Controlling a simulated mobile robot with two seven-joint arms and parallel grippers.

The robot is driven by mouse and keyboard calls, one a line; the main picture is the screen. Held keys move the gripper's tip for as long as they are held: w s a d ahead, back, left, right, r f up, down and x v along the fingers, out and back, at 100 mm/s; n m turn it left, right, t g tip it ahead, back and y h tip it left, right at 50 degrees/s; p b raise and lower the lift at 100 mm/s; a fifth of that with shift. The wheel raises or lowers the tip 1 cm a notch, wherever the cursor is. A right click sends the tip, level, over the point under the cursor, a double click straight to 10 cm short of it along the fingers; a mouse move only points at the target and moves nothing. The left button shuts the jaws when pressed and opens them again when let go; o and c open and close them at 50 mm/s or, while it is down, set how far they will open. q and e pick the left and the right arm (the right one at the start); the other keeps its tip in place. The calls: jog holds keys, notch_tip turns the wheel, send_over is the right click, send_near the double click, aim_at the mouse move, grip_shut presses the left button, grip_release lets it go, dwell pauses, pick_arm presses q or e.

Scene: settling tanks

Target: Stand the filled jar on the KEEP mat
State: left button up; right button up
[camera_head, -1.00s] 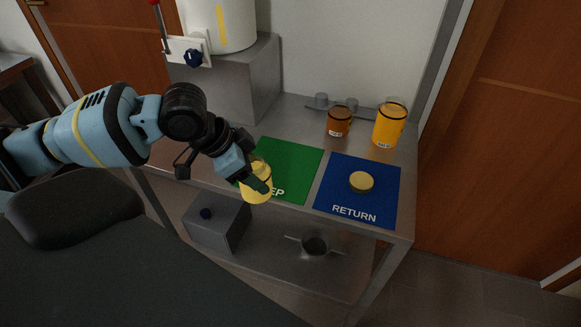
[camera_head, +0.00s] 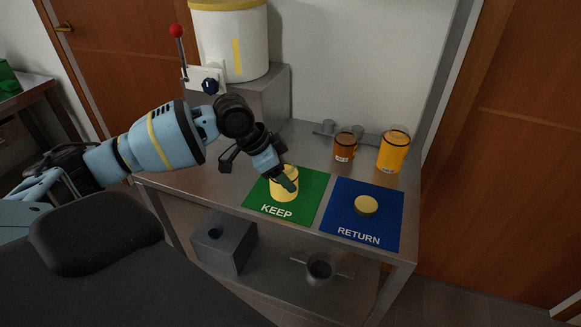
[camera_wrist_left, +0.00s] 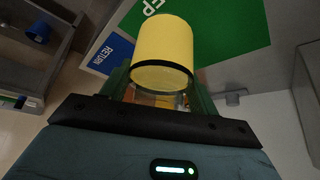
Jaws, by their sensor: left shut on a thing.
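The filled jar (camera_head: 283,189), pale yellow with a dark band, is between the fingers of my left gripper (camera_head: 287,176). It also shows in the left wrist view (camera_wrist_left: 164,45), with the gripper fingers (camera_wrist_left: 160,95) on either side of it. The jar appears upright over the green KEEP mat (camera_head: 310,192), inside its edges in the head view. I cannot tell whether its base touches the mat. The fingers hide part of the jar. The mat also shows in the wrist view (camera_wrist_left: 225,35). My right gripper is not in view.
The blue RETURN mat (camera_head: 388,222) lies to the right with a round yellowish lid (camera_head: 366,205) on it. An amber jar (camera_head: 344,148) and an orange jar (camera_head: 393,152) stand behind. A white tank (camera_head: 232,45) with a red-knobbed lever (camera_head: 177,32) stands at back left.

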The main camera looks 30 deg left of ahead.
pick_arm(q)
jog(key=w+a, duration=0.2)
jog(key=w, duration=0.3)
jog(key=shift+w+a+f, duration=0.15)
jog(key=shift+w+f, duration=0.1)
jog(key=shift+w, duration=0.05)
jog(key=shift+w+a+f, duration=0.1)
jog(key=shift+w+f, duration=0.1)
jog(key=shift+f, duration=0.7)
jog(key=shift+w+a+f, duration=0.1)
jog(key=shift+w+f, duration=0.1)
jog(key=shift+f, duration=0.65)
jog(key=shift+f, duration=0.2)
jog(key=o, duration=1.2)
jog(key=shift+c, duration=0.2)
